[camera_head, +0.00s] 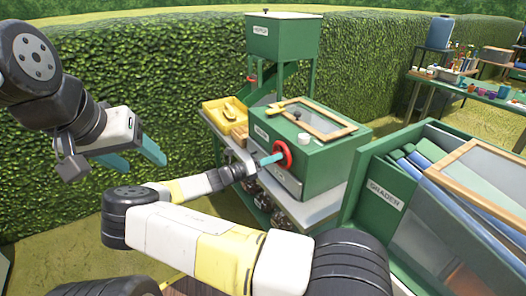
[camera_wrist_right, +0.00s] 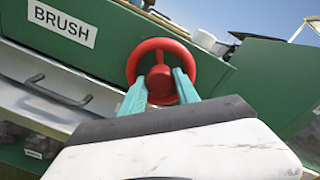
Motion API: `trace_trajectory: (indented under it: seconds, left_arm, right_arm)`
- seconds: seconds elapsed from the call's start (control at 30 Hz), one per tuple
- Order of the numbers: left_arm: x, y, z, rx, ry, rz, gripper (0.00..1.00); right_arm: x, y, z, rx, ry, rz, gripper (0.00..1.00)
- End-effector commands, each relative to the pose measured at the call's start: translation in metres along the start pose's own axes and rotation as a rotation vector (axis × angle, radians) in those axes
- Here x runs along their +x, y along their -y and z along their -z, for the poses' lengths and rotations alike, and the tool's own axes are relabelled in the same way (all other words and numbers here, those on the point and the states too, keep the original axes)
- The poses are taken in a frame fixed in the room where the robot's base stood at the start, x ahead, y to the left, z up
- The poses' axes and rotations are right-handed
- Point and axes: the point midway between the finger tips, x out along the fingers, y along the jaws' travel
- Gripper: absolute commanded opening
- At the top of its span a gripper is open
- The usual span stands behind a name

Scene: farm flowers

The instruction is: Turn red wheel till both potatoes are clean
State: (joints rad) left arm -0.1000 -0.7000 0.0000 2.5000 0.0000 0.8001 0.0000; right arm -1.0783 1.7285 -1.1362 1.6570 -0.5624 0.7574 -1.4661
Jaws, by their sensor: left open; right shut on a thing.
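The red wheel (camera_head: 282,155) sits on the front side of the green box machine (camera_head: 330,168). It also shows in the right wrist view (camera_wrist_right: 162,65), next to a label reading BRUSH. My right gripper (camera_head: 270,159) reaches the wheel, and its teal fingers (camera_wrist_right: 160,88) are shut on the wheel's red hub. My left gripper (camera_head: 140,153) is open and empty, raised in front of the hedge at the left. No potatoes can be made out; the inside of the machine is hidden under its wood-framed lid (camera_head: 312,120).
A green hopper (camera_head: 283,37) stands behind the machine. A yellow tray (camera_head: 226,112) lies beside it. A table with jars (camera_head: 480,92) is at the back right. Open grass lies at the left.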

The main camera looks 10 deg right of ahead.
Motion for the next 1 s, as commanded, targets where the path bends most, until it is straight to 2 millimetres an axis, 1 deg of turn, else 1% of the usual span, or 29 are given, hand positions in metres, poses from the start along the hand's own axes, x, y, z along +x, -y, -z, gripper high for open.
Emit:
trace_trajectory:
  seconds: [0.27,1.0]
  left_arm:
    - [0.0000,0.0000,0.0000,0.000,0.000,0.000,0.59]
    - [0.0000,0.0000,0.0000,0.000,0.000,0.000,0.59]
  right_arm:
    - [0.0002,-0.0004,-0.0004,0.134,0.003,0.002,0.00]
    - [0.0000,-0.0009,0.0001,0.820,0.024,0.018,0.00]
